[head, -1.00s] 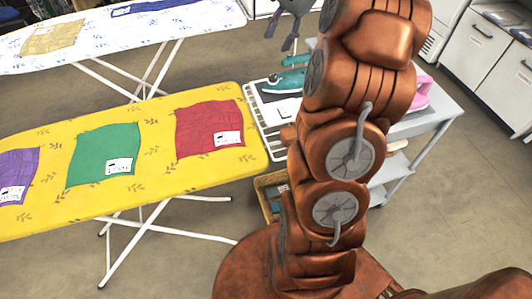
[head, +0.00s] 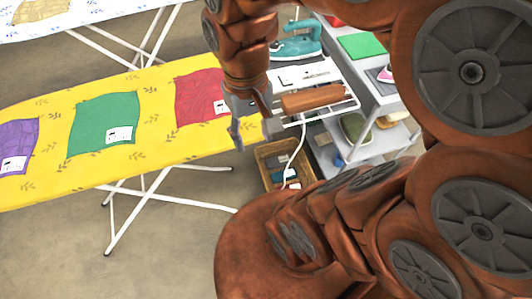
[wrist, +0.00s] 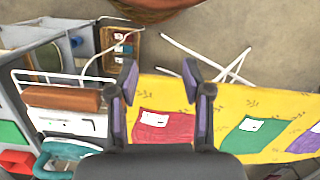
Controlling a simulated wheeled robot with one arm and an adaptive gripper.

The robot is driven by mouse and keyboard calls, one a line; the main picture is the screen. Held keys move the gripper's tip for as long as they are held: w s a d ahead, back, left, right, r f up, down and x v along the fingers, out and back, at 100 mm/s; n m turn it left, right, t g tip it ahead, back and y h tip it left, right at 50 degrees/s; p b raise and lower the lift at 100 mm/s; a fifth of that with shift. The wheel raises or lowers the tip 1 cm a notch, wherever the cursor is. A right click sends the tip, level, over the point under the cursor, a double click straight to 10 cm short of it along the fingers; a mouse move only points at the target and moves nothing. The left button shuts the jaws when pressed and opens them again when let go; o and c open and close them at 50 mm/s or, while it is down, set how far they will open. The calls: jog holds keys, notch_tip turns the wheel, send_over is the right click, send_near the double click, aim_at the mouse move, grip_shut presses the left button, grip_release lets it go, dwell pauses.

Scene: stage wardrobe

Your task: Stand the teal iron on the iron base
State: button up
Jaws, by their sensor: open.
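The teal iron (head: 298,42) lies flat on its sole, handle up, beyond the white unit at the right end of the yellow ironing board. It also shows at the lower left of the wrist view (wrist: 65,150). The white unit (head: 303,73), which appears to be the iron base, has dark marks, a brown block (head: 313,98) and a white wire rail around it; the wrist view shows it too (wrist: 68,122). My gripper (head: 252,130) is open and empty, above the board's right end and left of the white unit. It touches neither the iron nor the unit.
The yellow ironing board (head: 55,160) carries purple, green and red cloths. A wooden crate (head: 268,165) sits below the unit, and a white cord hangs there.

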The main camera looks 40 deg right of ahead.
jog(key=shift+n+h, duration=0.3)
jog(key=shift+n, duration=0.6)
jog(key=s, duration=0.1)
jog(key=s+f, duration=0.1)
jog(key=s, duration=0.1)
jog(key=s+f, duration=0.1)
jog(key=shift+s+a+f, duration=0.15)
jog(key=shift+s, duration=0.2)
notch_tip(320, 180, up, 5)
jog(key=p, duration=0.5)
jog(key=shift+r, duration=0.2)
